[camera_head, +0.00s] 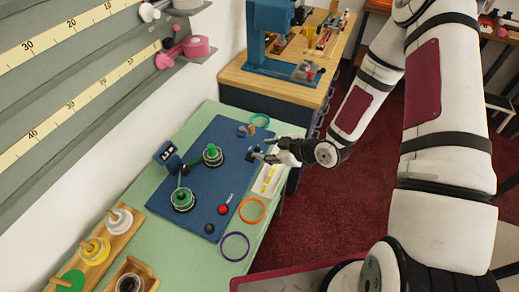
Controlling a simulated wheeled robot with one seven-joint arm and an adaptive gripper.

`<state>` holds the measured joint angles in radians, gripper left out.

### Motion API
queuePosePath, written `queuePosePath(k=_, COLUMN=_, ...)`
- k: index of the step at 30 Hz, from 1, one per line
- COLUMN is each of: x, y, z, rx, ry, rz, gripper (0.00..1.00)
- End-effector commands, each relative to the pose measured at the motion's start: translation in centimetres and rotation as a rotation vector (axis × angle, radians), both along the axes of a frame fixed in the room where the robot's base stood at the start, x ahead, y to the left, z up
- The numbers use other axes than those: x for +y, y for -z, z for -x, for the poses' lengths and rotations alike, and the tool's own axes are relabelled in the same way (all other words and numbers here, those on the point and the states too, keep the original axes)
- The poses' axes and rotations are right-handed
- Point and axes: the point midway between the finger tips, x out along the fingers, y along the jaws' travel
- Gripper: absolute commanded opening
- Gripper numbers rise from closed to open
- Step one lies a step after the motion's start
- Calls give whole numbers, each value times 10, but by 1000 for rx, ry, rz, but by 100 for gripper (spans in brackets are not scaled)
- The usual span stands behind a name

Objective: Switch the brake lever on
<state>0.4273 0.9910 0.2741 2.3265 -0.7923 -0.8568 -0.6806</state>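A blue panel (219,171) lies on the pale green counter. My gripper (264,149) is over the panel's right edge, pointing left, and its two fingers look apart. A small dark fitting (252,153) is at the fingertips; it may be the brake lever, but it is too small and partly covered to tell its position or whether the fingers touch it. The panel also bears two green-topped spools (212,154), a red button (223,209), a black knob (209,228) and a small dark blue display box (167,153).
An orange ring (252,222) and a purple ring (235,259) lie on the counter (188,246) near the panel. A teal ring (260,115) lies above it. A pale tray (268,180) is below my gripper. Wooden spool racks (112,232) stand at the lower left.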

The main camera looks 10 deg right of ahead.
Motion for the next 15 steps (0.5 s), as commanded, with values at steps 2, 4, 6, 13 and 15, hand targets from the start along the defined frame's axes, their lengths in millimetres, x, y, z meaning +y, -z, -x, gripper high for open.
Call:
queuePosePath(k=2, x=-11, y=-11, z=10, rx=-1, ry=4, rz=2, gripper=39)
queuePosePath(k=4, x=-19, y=-19, z=18, rx=0, ry=4, rz=2, gripper=39)
queuePosePath(k=6, x=-25, y=-26, z=26, rx=0, ry=4, rz=2, gripper=39)
queuePosePath(k=13, x=-38, y=-40, z=39, rx=-1, ry=2, rz=1, gripper=39)
queuePosePath(k=15, x=-39, y=-41, z=41, rx=-1, ry=2, rz=1, gripper=39)
